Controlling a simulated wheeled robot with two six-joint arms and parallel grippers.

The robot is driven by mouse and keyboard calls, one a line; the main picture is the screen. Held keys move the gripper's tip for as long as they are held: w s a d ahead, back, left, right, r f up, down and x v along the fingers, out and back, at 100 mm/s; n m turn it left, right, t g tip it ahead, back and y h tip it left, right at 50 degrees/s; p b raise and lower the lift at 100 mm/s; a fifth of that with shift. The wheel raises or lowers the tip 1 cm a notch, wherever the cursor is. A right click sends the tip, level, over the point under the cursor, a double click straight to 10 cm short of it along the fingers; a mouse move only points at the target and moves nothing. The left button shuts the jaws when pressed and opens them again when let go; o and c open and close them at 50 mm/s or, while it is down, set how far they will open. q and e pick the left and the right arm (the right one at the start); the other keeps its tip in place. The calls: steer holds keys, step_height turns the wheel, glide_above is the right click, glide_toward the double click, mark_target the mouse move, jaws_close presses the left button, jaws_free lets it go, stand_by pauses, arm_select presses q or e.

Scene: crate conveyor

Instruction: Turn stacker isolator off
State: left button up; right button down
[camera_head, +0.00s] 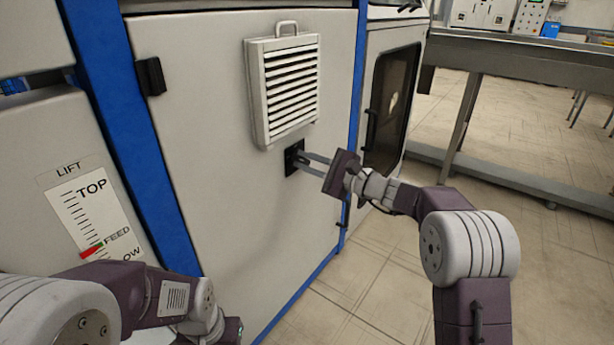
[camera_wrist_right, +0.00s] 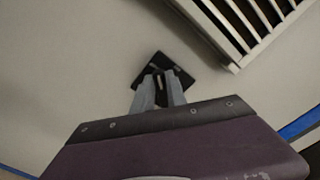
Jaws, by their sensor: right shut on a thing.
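The stacker isolator (camera_head: 291,160) is a small black switch plate on the white cabinet panel, just under the louvred vent. It also shows in the right wrist view (camera_wrist_right: 180,77), tilted in the picture. My right gripper (camera_head: 304,157) reaches it from the right and is shut on the isolator's handle, which is mostly hidden between the fingers. In the right wrist view the two grey fingers (camera_wrist_right: 158,88) meet at the black plate with a dark piece between them. My left arm shows at the lower left; its fingertips are out of the picture.
The louvred vent (camera_head: 290,88) stands out from the panel just above the isolator. A blue frame post (camera_head: 120,110) and a LIFT scale (camera_head: 92,205) are on the left. A door with a dark window (camera_head: 392,100) is on the right. Open floor (camera_head: 400,250) lies at the right.

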steer(key=shift+s+a+f+n+b, duration=0.1)
steer(key=shift+f+n+b, duration=0.1)
steer(key=shift+n+b, duration=1.35)
steer(key=shift+s+f+n+b, duration=0.1)
steer(key=shift+f+n+b, duration=0.15)
steer(key=shift+n+b, duration=1.25)
steer(key=shift+a+f+n+b, duration=0.15)
steer(key=shift+n+b, duration=0.7)
steer(key=shift+b, duration=1.35)
steer(key=shift+d, duration=0.1)
steer(key=c, duration=1.3)
jaws_free()
steer(key=shift+c, duration=0.2)
